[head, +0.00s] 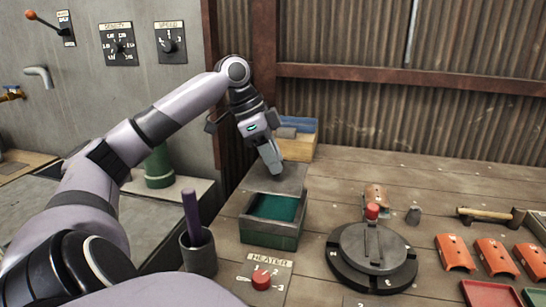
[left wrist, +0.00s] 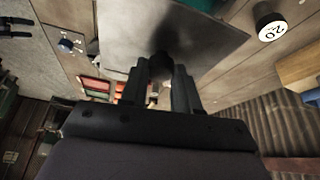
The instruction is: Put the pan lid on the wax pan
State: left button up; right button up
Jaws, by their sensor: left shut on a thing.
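The wax pan (head: 273,240) is a dark green box on the bench with teal wax (head: 272,207) inside. The pan lid (head: 285,183) is a flat grey plate at the pan's far side, and the front of the pan shows uncovered. My left gripper (head: 275,165) is shut on the lid's dark knob from above. In the left wrist view the knob (left wrist: 161,66) sits between the fingers, with the grey lid (left wrist: 205,42) beyond and a bit of teal at the top edge. Whether the lid touches the rim cannot be told. My right gripper is out of view.
A pot (head: 199,254) with a purple stick stands left of the pan, a heater dial (head: 262,279) in front. A round dark turntable (head: 372,256) is to the right. A yellow and blue block (head: 298,146) is behind. A hammer (head: 484,215) and orange pieces (head: 455,252) lie farther right.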

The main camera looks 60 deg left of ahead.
aim_at(268, 175)
pick_arm(q)
jog(key=shift+f+b, duration=2.15)
jog(key=shift+f, duration=0.4)
jog(key=shift+f+b, duration=0.85)
jog(key=shift+b, duration=0.1)
jog(key=o, duration=0.7)
jog(key=o, duration=0.6)
